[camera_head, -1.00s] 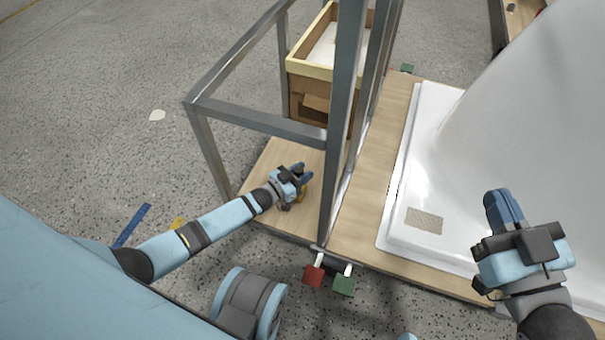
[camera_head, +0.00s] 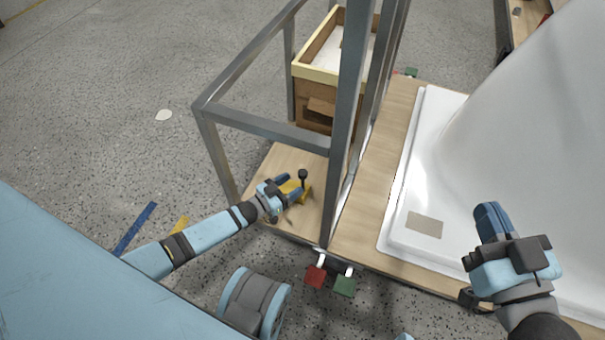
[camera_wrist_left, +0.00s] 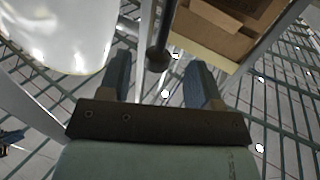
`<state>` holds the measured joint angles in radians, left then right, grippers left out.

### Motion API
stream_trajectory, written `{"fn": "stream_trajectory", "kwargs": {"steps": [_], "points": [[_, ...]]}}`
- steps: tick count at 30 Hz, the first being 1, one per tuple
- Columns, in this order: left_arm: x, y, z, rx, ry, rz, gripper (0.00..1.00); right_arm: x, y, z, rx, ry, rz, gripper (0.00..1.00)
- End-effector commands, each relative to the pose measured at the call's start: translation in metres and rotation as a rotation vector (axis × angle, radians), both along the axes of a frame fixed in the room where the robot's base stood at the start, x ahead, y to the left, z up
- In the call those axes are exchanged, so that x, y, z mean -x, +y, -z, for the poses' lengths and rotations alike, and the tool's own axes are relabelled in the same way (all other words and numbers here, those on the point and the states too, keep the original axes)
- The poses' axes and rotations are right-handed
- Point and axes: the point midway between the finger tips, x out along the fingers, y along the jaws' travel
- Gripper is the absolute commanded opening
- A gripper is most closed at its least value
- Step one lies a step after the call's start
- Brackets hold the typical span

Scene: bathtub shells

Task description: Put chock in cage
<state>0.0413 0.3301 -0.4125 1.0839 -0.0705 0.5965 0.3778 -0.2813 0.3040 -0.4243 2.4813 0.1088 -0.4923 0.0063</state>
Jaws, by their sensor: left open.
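A yellow chock (camera_head: 295,191) with an upright dark knob handle sits on the wooden base inside the grey metal frame cage (camera_head: 268,126). My left gripper (camera_head: 287,184) is open, low inside the cage, right at the left side of the chock. In the left wrist view, a dark round knob (camera_wrist_left: 158,59) shows just beyond and between the spread fingertips (camera_wrist_left: 160,72); the yellow body is not seen there. I cannot tell whether the fingers touch the chock. My right gripper (camera_head: 490,222) is over the white tub shell at the right, apart from the cage; its jaw opening cannot be made out.
A wooden box (camera_head: 313,82) stands behind the chock within the frame. The cage's front post (camera_head: 347,130) rises just right of the chock. A white tub shell (camera_head: 405,225) lies on wooden boards at the right. Red (camera_head: 315,276) and green (camera_head: 344,287) blocks stick out at the front edge.

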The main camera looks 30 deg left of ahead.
Motion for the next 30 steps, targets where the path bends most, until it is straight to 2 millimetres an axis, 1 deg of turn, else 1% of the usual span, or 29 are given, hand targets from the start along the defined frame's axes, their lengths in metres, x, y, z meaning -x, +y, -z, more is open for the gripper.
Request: {"fn": "stream_trajectory", "kwargs": {"steps": [1, 4, 6, 10, 18, 30], "points": [[0.011, 0.005, -0.003, -0.001, 0.002, 0.0, 0.58, 0.003, 0.002, -0.001, -0.017, 0.033, 0.0, 0.0], [0.028, 0.014, -0.003, -0.002, 0.001, 0.001, 0.58, 0.008, 0.004, 0.002, -0.038, 0.081, -0.002, 0.0], [0.037, 0.018, -0.002, -0.001, 0.0, 0.001, 0.58, 0.011, 0.005, 0.004, -0.052, 0.105, -0.003, 0.0], [0.047, 0.023, -0.001, 0.0, 0.0, 0.001, 0.58, 0.013, 0.007, 0.005, -0.073, 0.129, -0.002, 0.0], [0.051, 0.025, 0.0, 0.001, -0.002, 0.001, 0.58, 0.015, 0.007, 0.011, -0.078, 0.148, -0.002, 0.0], [0.051, 0.025, 0.0, 0.0, -0.001, 0.001, 0.58, 0.012, 0.007, 0.008, -0.071, 0.136, -0.005, 0.0]]}}
